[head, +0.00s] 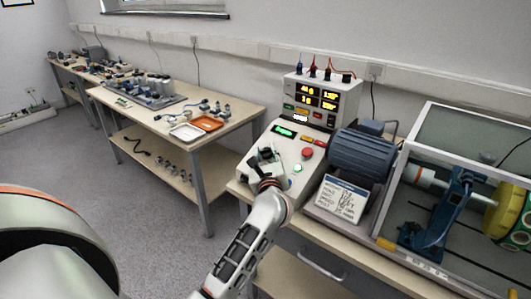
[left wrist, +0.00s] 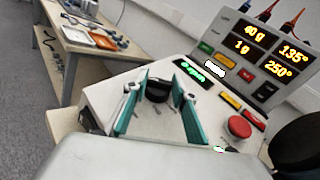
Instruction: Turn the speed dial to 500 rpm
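The speed dial (left wrist: 158,90) is a black round knob on the sloped face of the grey control console (head: 312,148). My left gripper (head: 266,166) is over the left part of that face. In the left wrist view its two teal-padded fingers (left wrist: 159,88) stand apart on either side of the dial, with gaps showing, so it looks open. In the head view the gripper largely hides the dial. A small green-lit display (left wrist: 190,70) sits above the dial; its digits are too blurred to read surely. My right gripper is not in view.
A red mushroom button (left wrist: 240,126) is right of the dial. The upright panel has yellow displays (left wrist: 256,35). A blue motor (head: 361,155), a written card (head: 341,199) and a caged shaft rig (head: 455,190) stand to the right. Another bench (head: 240,117) is at left.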

